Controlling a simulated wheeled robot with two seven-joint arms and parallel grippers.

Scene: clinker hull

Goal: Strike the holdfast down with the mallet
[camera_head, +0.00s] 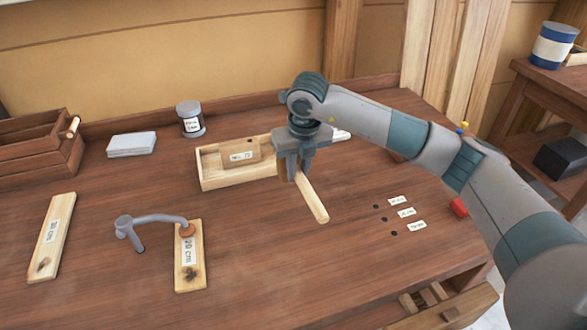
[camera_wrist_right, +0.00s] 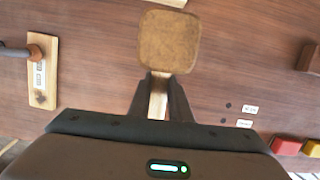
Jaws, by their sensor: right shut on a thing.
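The grey holdfast (camera_head: 158,219) has its shank at a bench hole on the left, and its arm curves right to a brown pad over the far end of a 20 cm board (camera_head: 189,278). I cannot tell how hard the pad presses. My right gripper (camera_head: 297,172) is shut on the handle of the wooden mallet (camera_head: 314,202), above the bench and right of the holdfast. The handle points toward the front right. The mallet head (camera_wrist_right: 170,41) shows as a tan block in the right wrist view; in the head view the gripper mostly hides it. My left gripper is out of view.
A wooden tray (camera_head: 207,176) lies behind the gripper. A grey tin (camera_head: 190,119), a pale stack (camera_head: 132,144), a crate (camera_head: 38,152) and another board (camera_head: 50,238) stand left. Labelled holes (camera_head: 385,219) lie right. The bench between holdfast and mallet is clear.

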